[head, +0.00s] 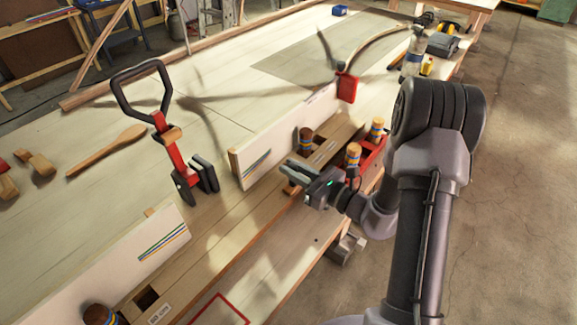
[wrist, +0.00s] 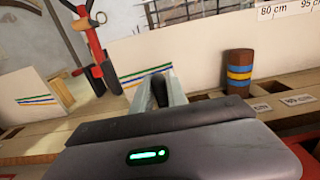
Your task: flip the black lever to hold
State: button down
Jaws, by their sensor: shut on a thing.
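A red clamp (head: 174,152) with a large black loop handle (head: 122,98) stands upright at the left of the bench. Its red stem also shows in the wrist view (wrist: 98,48). A second red block (head: 347,86) with a thin black lever (head: 326,48) rising from it sits at the far end of the white board. No "hold" mark is readable on either. My gripper (head: 290,167) is over the wooden rail, right of the clamp and apart from both. It is shut on a small black piece (wrist: 159,90), mostly hidden by my gripper.
White boards (head: 285,134) with striped marks stand along the rail. Banded pegs (head: 306,139) stand in and near the rail, some by a red tray (head: 372,151). The pale bench top behind the boards is mostly clear.

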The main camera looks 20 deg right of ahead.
jog(key=shift+w+d+m+p, duration=0.4)
jog(key=shift+d+m+p, duration=0.2)
jog(key=shift+m+p, duration=0.45)
jog(key=shift+w+d+f+m+p, duration=0.2)
jog(key=shift+d+m+p, duration=0.1)
jog(key=shift+m, duration=0.45)
jog(key=shift+w+d+f+m+p, duration=0.1)
jog(key=shift+w+d+m+p, duration=0.15)
jog(key=shift+m, duration=0.45)
jog(key=shift+f, duration=0.1)
jog(key=c, duration=1.3)
grip_release()
jog(key=p+v, duration=0.2)
jog(key=v, duration=1.5)
jog(key=shift+s+d+p, duration=0.15)
jog(key=shift+s+p, duration=0.05)
jog(key=shift+p, duration=0.1)
